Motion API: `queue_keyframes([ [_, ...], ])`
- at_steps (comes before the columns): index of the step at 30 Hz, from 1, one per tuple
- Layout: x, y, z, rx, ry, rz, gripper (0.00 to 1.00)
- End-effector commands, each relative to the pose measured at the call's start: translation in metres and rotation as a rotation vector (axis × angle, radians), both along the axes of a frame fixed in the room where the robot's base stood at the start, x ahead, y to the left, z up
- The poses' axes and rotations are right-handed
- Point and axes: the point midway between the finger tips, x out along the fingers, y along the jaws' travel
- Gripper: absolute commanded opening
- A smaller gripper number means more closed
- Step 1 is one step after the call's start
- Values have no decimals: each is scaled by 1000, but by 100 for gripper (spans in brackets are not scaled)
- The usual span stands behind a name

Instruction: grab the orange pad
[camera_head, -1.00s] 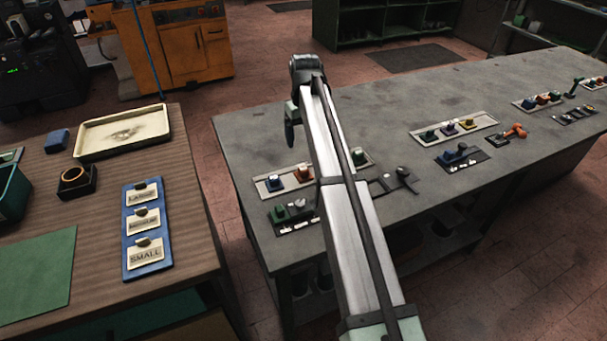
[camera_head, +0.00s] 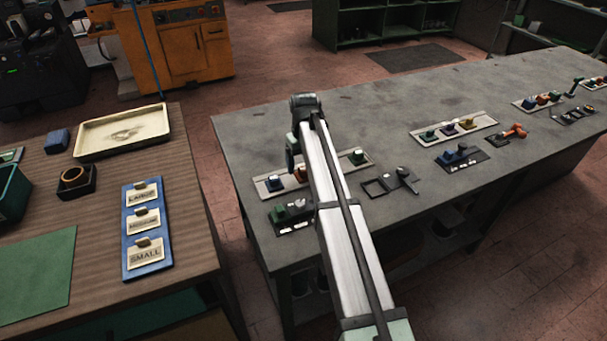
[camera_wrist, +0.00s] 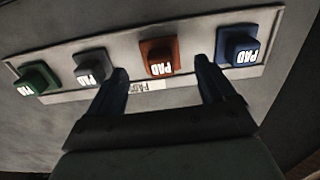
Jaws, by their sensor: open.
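The orange pad (camera_wrist: 160,57) sits in a pale rack (camera_wrist: 200,76), with white PAD lettering on its front. In the wrist view it lies between the lines of my two open, empty fingers. My gripper (camera_wrist: 161,72) is above the rack; I cannot tell the exact height gap. A blue pad (camera_wrist: 238,53) is on the right of the orange one, a grey pad (camera_wrist: 91,66) on its left, and a green pad (camera_wrist: 37,78) at the far left. In the head view the orange pad (camera_head: 300,174) is partly hidden by my arm.
In front of the rack, a dark tray with a green block (camera_head: 278,213) lies on the grey bench (camera_head: 370,120). A black frame-like tool (camera_head: 390,182) lies to its right. More racks, including one with several pads (camera_head: 455,130), stand further right. The bench behind the rack is clear.

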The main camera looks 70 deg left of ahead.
Motion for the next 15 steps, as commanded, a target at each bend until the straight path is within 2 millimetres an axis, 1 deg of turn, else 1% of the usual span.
queue_keyframes([
  [3,-2,-1,-17,-2,0,0,83],
  [7,-1,0,-31,-1,0,0,83],
  [15,-1,0,-34,0,0,0,82],
])
